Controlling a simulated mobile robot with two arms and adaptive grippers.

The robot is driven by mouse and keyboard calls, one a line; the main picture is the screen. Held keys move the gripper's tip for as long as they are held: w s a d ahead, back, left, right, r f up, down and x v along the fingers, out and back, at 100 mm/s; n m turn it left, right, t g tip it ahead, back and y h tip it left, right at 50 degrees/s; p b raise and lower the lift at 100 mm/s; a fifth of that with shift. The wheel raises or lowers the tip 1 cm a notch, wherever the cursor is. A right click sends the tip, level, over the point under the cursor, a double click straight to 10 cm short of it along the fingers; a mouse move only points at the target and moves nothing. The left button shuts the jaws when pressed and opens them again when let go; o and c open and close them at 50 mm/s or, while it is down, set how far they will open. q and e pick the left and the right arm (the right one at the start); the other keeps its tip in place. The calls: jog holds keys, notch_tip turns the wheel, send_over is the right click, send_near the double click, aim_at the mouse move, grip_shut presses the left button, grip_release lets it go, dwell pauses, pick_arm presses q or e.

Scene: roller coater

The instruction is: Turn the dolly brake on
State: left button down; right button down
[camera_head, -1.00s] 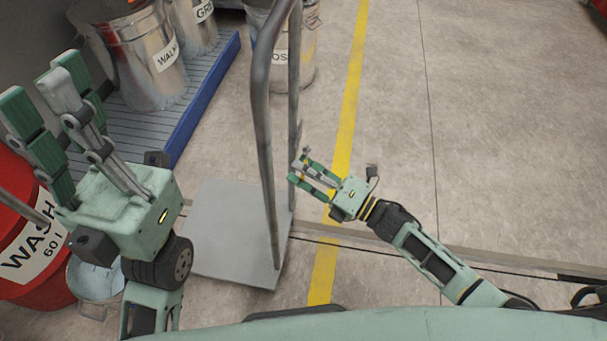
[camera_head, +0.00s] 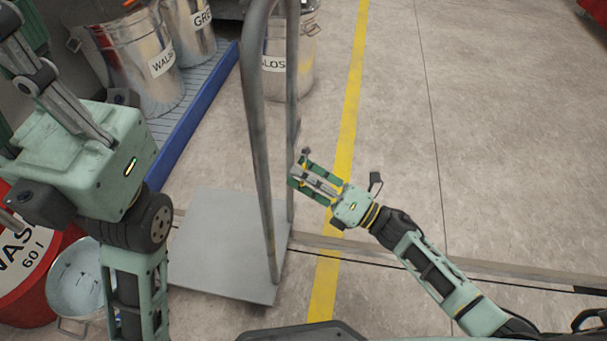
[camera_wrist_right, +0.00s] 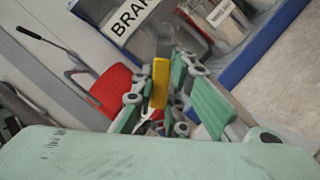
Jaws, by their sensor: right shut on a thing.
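The dolly has a flat grey platform (camera_head: 225,245) and a tall grey tube handle (camera_head: 255,120). In the head view my right gripper (camera_head: 302,172) is beside the handle's right upright. In the right wrist view it (camera_wrist_right: 165,90) is shut on a yellow lever (camera_wrist_right: 160,80), which stands between the fingers. The lever's lower end is hidden by the fingers. My left gripper (camera_head: 35,85) is at the upper left, with its fingertips out of frame.
Metal drums (camera_head: 140,60) stand on a blue-edged grated pallet (camera_head: 190,110) behind the dolly. A red drum (camera_head: 25,265) and a metal bucket (camera_head: 78,280) are at the lower left.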

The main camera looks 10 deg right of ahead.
jog(key=c, duration=1.7)
grip_release()
jog(key=v, duration=1.2)
jog(key=shift+d, duration=0.1)
